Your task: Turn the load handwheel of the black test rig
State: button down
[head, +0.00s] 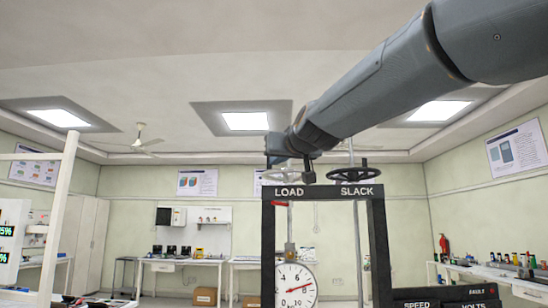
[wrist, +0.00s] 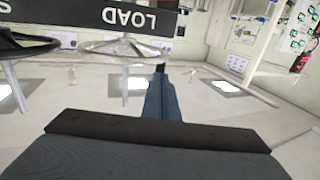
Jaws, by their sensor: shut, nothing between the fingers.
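The black test rig (head: 378,245) stands right of centre in the head view, with LOAD and SLACK lettered on its top bar. The load handwheel (wrist: 122,48) is a grey spoked wheel beside the LOAD lettering in the wrist view.
A round dial gauge (head: 296,287) hangs inside the rig frame. Black SPEED and VOLTS panels (head: 447,297) stand at lower right. A white post (head: 60,215) rises at left. Benches (head: 180,264) line the back wall.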

jog(key=shift+p+x, duration=0.3)
jog(key=shift+x, duration=1.05)
jog(key=shift+w+a, duration=0.4)
jog(key=shift+w, duration=0.1)
jog(key=shift+s, duration=0.1)
